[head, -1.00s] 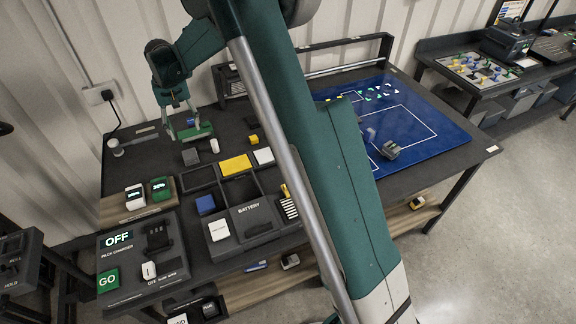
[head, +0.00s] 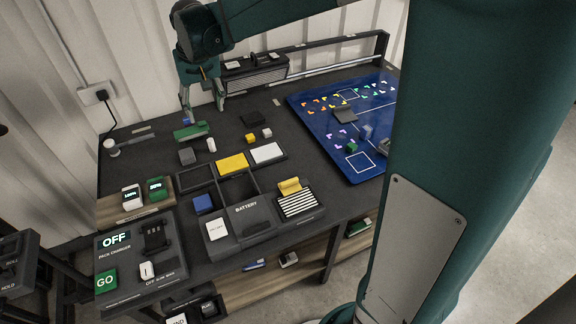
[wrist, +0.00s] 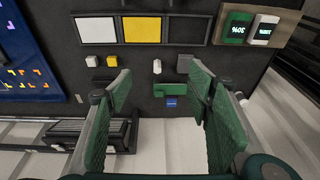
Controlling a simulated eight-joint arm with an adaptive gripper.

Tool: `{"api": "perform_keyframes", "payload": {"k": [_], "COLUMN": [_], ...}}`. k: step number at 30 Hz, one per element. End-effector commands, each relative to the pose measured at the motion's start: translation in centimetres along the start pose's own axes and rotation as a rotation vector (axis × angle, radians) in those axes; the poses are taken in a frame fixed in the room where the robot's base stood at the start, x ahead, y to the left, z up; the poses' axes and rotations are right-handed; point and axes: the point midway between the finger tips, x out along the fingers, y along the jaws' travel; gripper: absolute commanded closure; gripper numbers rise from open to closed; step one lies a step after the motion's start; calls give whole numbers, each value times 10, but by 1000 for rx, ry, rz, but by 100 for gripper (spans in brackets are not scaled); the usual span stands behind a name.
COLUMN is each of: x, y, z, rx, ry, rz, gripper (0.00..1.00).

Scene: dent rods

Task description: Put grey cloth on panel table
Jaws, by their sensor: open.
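My gripper (head: 204,114) is open and empty above the back of the dark table. Its green fingers (wrist: 158,112) stand wide apart in the wrist view. A green block (head: 191,131) lies below and slightly left of it. A small grey block (head: 186,156) lies in front of that; it also shows in the wrist view (wrist: 184,63). No cloth is clearly marked as the grey one. A dark flat piece (head: 255,118) lies right of my gripper, and a grey flat piece (head: 345,116) lies on the blue panel (head: 310,130). I cannot tell which is cloth.
A rolled yellow cloth (head: 290,186) lies by a striped pad. The pack charger (head: 140,262) stands at front left. A low rack (head: 255,72) lines the back.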

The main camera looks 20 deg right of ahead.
Motion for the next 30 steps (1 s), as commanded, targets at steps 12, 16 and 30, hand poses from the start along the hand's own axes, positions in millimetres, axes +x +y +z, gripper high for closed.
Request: {"api": "perform_keyframes", "payload": {"k": [12, 16, 30], "x": [-51, -63, -93], "y": [35, 45, 77], "z": [64, 84, 162], "rx": [0, 0, -3], "ry": [81, 107, 200], "rz": [-3, -3, 1], "gripper": [49, 49, 49]}}
